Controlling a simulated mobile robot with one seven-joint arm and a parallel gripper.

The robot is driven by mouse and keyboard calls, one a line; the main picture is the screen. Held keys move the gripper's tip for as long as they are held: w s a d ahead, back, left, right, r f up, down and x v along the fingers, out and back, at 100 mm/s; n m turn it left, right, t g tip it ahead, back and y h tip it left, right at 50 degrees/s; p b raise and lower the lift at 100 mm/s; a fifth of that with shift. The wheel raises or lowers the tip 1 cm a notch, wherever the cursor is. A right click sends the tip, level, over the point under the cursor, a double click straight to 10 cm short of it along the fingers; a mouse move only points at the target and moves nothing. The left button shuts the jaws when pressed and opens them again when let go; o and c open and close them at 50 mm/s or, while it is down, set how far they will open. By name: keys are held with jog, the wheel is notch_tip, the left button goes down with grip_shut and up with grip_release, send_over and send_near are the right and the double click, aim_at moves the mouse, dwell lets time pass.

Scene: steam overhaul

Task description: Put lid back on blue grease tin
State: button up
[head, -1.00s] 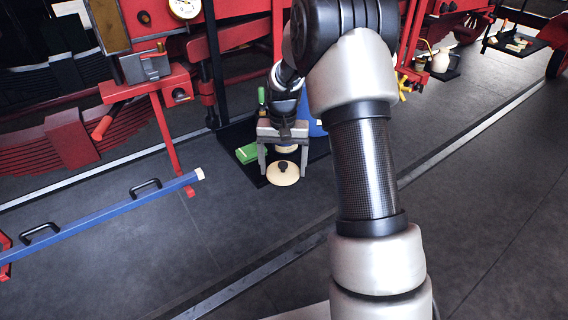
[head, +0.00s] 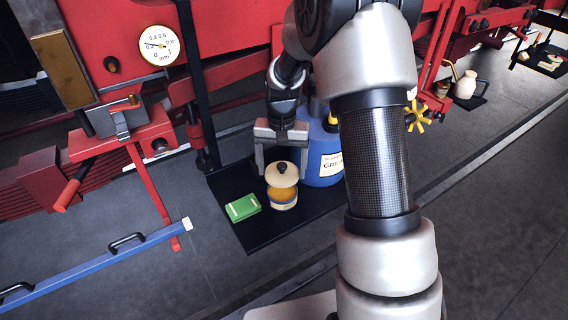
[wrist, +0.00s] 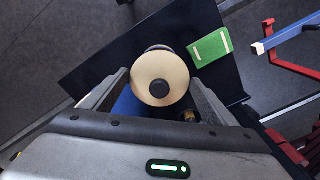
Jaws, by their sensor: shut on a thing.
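A round cream lid with a black knob (head: 282,174) is held between the fingertips of my gripper (head: 281,168). In the wrist view the lid (wrist: 161,88) sits between the two fingers (wrist: 160,82), knob facing the camera. An open round tin with a blue band (head: 283,200) stands upright just below the lid, on the black mat. Amber grease shows at its front. The lid is above the tin and covers part of its opening from view. In the wrist view the lid hides most of the tin. I cannot tell whether the lid touches the rim.
A green box (head: 243,207) lies left of the tin on the black mat (head: 262,236). A large blue drum with a label (head: 322,160) stands close behind right. Red machinery is behind. A blue bar (head: 110,258) lies at left. The floor in front is clear.

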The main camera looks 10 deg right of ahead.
jog(key=shift+w, duration=0.15)
jog(key=shift+f+b, duration=0.5)
jog(key=shift+f, duration=0.2)
jog(key=shift+f+b, duration=1.55)
jog(key=shift+f, duration=0.9)
jog(key=shift+f+b, duration=0.15)
jog(key=shift+b, duration=0.25)
jog(key=o, duration=1.1)
jog(key=shift+r+p, duration=2.25)
jog(key=shift+r, duration=1.3)
